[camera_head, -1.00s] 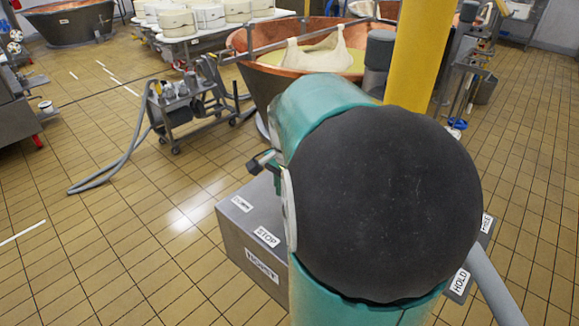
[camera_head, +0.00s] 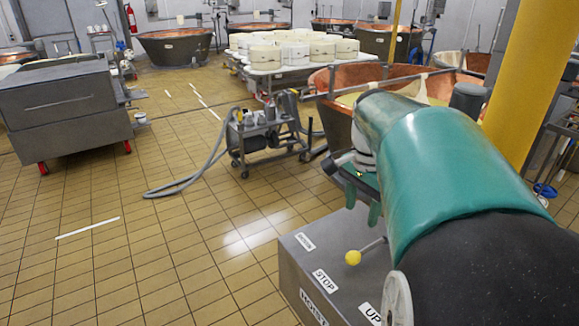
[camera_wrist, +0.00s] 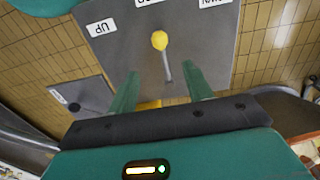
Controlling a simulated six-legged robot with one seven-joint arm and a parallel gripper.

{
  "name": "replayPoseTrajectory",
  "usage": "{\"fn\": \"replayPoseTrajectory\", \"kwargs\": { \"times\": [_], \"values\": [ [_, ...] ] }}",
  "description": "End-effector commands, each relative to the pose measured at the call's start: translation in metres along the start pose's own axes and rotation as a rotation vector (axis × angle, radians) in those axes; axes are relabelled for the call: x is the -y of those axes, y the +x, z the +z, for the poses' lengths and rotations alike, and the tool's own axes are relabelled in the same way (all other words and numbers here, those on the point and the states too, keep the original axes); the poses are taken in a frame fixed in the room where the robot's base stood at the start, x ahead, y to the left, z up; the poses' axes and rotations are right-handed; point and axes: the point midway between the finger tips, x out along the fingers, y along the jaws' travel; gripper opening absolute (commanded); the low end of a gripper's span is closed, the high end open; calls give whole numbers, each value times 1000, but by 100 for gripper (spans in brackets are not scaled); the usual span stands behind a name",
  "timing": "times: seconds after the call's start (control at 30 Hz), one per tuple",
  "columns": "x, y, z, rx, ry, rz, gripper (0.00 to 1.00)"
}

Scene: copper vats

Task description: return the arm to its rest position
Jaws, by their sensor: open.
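My green arm fills the right of the head view, bent over a grey control box (camera_head: 296,270). My gripper (camera_head: 362,203) hangs at its end, above the box, with its green fingers spread and nothing between them. A lever with a yellow knob (camera_head: 353,257) sticks out from the box below the fingertips. In the wrist view my gripper (camera_wrist: 163,88) is open, and the yellow knob (camera_wrist: 159,40) lies beyond the fingertips, apart from them. The lever's stalk shows in the gap between the fingers; its depth is hard to judge.
A yellow post (camera_head: 530,80) and a copper vat (camera_head: 322,80) stand close behind my arm. A wheeled pump cart (camera_head: 262,135) with a grey hose (camera_head: 190,180) is left of the vat. A steel machine (camera_head: 65,110) stands far left.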

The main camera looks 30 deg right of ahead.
Motion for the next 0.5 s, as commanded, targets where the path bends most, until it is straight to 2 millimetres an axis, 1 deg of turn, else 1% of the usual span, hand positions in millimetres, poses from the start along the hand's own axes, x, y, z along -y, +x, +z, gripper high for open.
{"fn": "replayPoseTrajectory", "kwargs": {
  "times": [0.17, 0.27, 0.37, 0.47, 0.5],
  "values": [
    [0, 0, 1, -1, -6, -2, 50],
    [3, -2, 15, -15, -70, -20, 50],
    [6, -3, 47, -48, -231, -62, 50],
    [7, -2, 92, -102, -472, -125, 50],
    [6, -1, 110, -127, -577, -152, 50]
  ]
}}
